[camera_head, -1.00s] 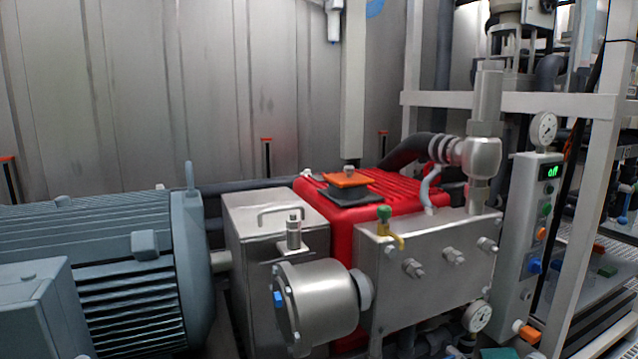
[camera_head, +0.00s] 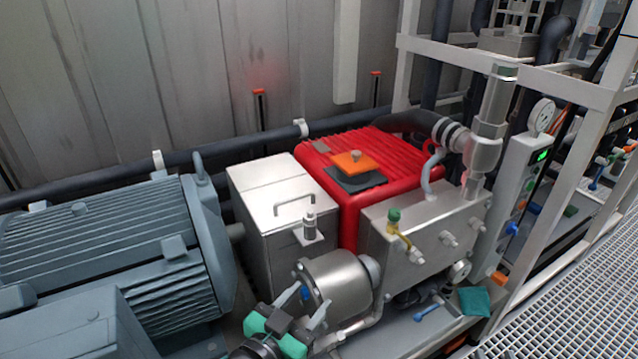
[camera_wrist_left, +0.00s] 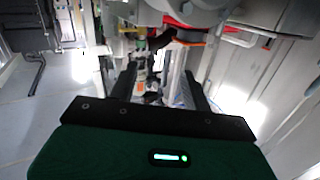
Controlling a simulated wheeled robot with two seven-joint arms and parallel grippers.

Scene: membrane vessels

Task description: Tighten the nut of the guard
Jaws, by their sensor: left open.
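The steel box with a handle (camera_head: 278,195), which looks like the guard, stands between the grey motor and the red pump. A small upright steel fitting (camera_head: 310,221) sits on a bracket at its front edge. I cannot tell for certain which piece is the guard's nut. My left gripper (camera_head: 311,298) is open at the drum's front, below the bracket fitting; contact is unclear. In the left wrist view, its two dark fingers (camera_wrist_left: 160,88) stand apart with nothing clearly gripped. My right gripper is out of view.
The grey motor (camera_head: 110,250) fills the left. The red pump (camera_head: 370,165) bears an orange plate (camera_head: 353,162). A steel block with a green-topped yellow valve (camera_head: 396,222) stands at centre right. A white frame (camera_head: 550,85) and floor grating (camera_head: 575,290) lie right.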

